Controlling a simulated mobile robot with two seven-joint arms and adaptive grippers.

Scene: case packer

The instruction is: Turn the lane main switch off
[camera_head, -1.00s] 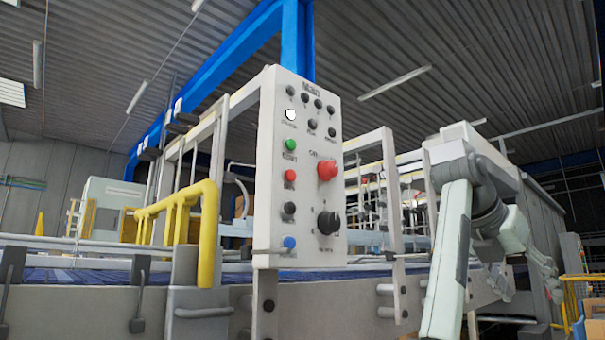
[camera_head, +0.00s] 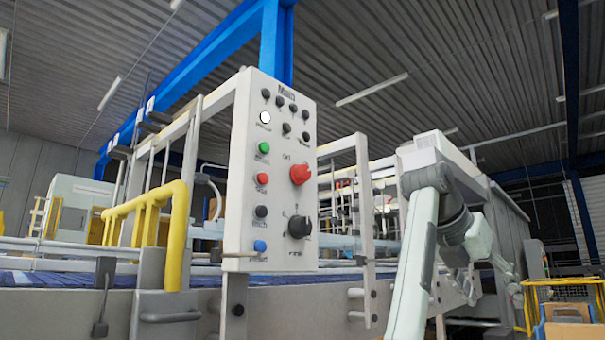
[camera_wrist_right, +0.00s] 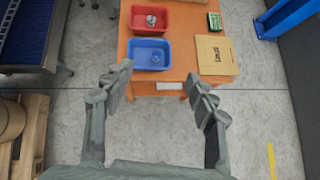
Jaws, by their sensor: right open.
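The grey control panel (camera_head: 270,180) stands left of centre in the head view. Low on its right side is a large black rotary knob (camera_head: 299,227), which looks like the main switch; its label is too small to read. A red knob (camera_head: 300,174) sits above it. My right gripper (camera_head: 515,290) is at the right of the head view, well apart from the panel and lower than the knob. In the right wrist view my right gripper (camera_wrist_right: 158,84) is open, with nothing between its fingers. My left gripper is not in view.
Green (camera_head: 264,147), red (camera_head: 262,179), black and blue push buttons line the panel's left side. A yellow rail (camera_head: 178,235) stands left of it. In the right wrist view, an orange table (camera_wrist_right: 185,60) holds a red bin (camera_wrist_right: 176,18), a blue bin (camera_wrist_right: 132,45) and a carton (camera_wrist_right: 214,55).

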